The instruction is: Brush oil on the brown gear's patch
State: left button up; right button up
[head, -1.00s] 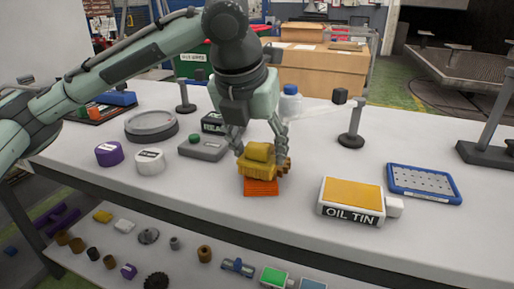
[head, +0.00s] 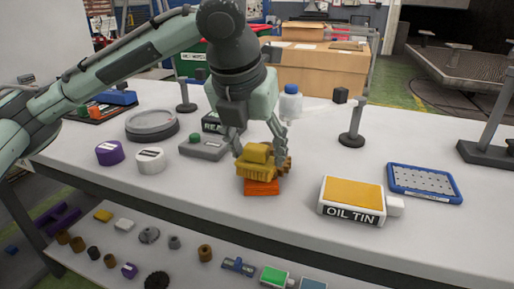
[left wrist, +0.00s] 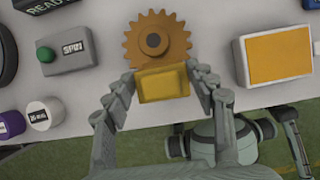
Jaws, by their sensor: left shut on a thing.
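My left gripper (head: 260,158) is shut on a yellow block-shaped brush (head: 257,172), low over the middle of the table. The left wrist view also shows the brush (left wrist: 163,84) between the fingers of the gripper (left wrist: 163,90). The brown toothed gear (left wrist: 156,40), with a dark round centre, is just beyond the brush and partly covered by it. In the head view only a few teeth of the gear (head: 286,165) show. An orange piece (head: 262,188) shows under the brush's front edge. Whether the brush touches the gear's patch is hidden.
The oil tin (head: 352,198) lies to the right, with a blue-framed tray (head: 424,183) beyond it. A grey box with a green button (head: 205,148), white and purple cylinders (head: 109,153) and a round grey disc (head: 152,125) stand left. A post (head: 352,125) stands behind.

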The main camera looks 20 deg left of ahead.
aim_at(257, 146)
pick_arm(q)
jog(key=shift+r, duration=3.45)
